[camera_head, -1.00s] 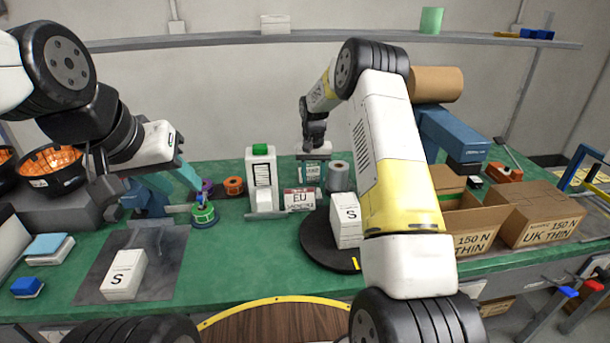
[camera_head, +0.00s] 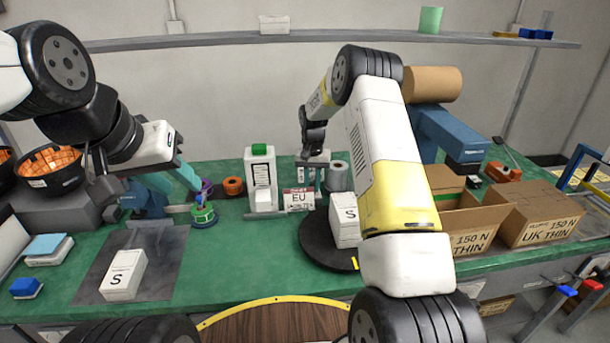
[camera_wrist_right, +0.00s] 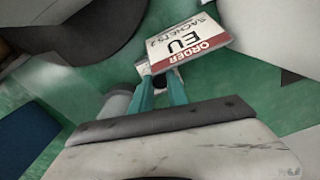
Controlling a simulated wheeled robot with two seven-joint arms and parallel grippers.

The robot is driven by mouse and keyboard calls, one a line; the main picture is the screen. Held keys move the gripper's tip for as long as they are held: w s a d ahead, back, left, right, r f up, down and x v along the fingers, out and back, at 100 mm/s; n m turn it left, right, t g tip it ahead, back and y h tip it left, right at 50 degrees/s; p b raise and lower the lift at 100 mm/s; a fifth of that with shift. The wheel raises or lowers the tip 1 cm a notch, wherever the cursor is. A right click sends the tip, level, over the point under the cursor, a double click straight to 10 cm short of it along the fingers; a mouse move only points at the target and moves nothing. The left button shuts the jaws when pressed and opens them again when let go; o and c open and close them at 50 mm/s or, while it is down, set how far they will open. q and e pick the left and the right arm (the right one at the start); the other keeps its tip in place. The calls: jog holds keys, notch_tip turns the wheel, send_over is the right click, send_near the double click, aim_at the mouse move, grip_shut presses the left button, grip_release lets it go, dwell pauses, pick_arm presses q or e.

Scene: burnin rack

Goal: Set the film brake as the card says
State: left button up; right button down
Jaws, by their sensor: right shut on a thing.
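The order card (camera_head: 299,201), white with a red header, reads EU and stands at the back middle of the green bench. It also shows in the right wrist view (camera_wrist_right: 184,42), reading ORDER, EU and SACHETS 2. My right gripper (camera_head: 313,183) is at the card's right side with its teal fingers close together, shut on what looks like its edge; the contact is small and partly hidden. In the wrist view the fingertips (camera_wrist_right: 160,82) meet the card's lower edge. My left gripper (camera_head: 191,182) hangs above a green round part (camera_head: 203,214); its finger gap is unclear. I cannot identify the film brake surely.
A white box marked S stands on the black turntable (camera_head: 318,245); another S box (camera_head: 123,274) is on the grey mat (camera_head: 90,282). A white dispenser (camera_head: 261,178) and grey roll (camera_head: 337,176) flank the card. Open cartons (camera_head: 473,241) are right. The front middle bench is clear.

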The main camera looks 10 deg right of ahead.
aim_at(312, 186)
jog(key=shift+m, duration=1.1)
jog(key=c, duration=1.3)
grip_release()
notch_tip(312, 186, up, 8)
jog(key=shift+f, duration=0.1)
